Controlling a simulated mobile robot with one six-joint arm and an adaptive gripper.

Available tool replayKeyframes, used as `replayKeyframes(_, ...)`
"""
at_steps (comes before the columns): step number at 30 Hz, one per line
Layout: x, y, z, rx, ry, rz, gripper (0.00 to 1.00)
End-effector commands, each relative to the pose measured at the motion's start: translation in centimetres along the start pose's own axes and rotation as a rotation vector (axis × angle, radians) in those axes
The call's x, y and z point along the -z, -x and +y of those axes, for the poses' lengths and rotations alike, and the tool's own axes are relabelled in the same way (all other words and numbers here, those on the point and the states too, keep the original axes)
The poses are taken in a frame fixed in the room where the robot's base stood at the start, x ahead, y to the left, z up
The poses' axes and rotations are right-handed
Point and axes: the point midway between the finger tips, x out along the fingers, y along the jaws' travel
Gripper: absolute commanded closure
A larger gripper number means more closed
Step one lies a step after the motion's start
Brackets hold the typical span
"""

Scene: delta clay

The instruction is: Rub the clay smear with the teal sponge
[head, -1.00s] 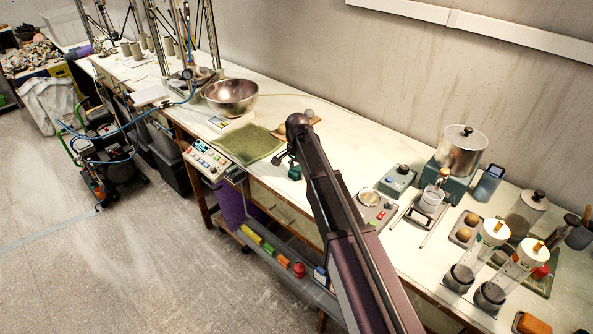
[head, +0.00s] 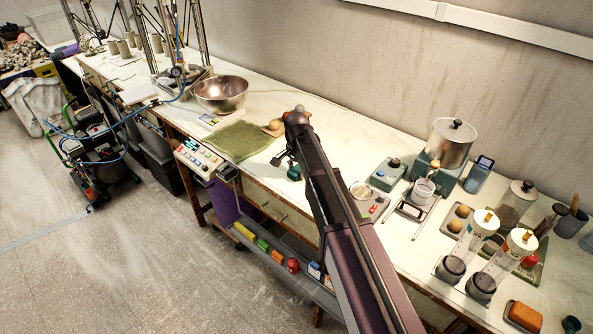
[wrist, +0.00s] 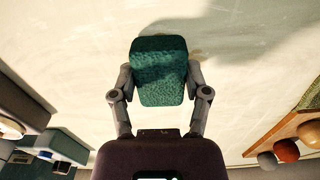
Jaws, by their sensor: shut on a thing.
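My gripper (wrist: 160,78) is shut on the teal sponge (wrist: 160,65), one finger on each side of it. In the wrist view the sponge is upright in the picture, with pale bench top around it. In the head view the sponge (head: 294,173) shows beneath my gripper (head: 285,162), over the bench just right of the green mat. I cannot tell whether the sponge touches the bench.
The green mat (head: 240,141) and a metal bowl (head: 221,94) are left of my gripper. Dark grey devices (head: 388,174), a metal canister (head: 450,143) and clear cylinders (head: 475,236) stand to the right. Pale bench top (head: 340,130) between them is mostly clear.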

Motion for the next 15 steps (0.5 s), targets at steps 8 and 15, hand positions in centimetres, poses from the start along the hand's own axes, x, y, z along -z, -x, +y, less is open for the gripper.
replayKeyframes(8,0.0,-0.1,1.4,0.000,-0.001,0.000,0.77)
replayKeyframes(15,0.1,-0.2,2.8,0.000,0.000,0.000,0.77)
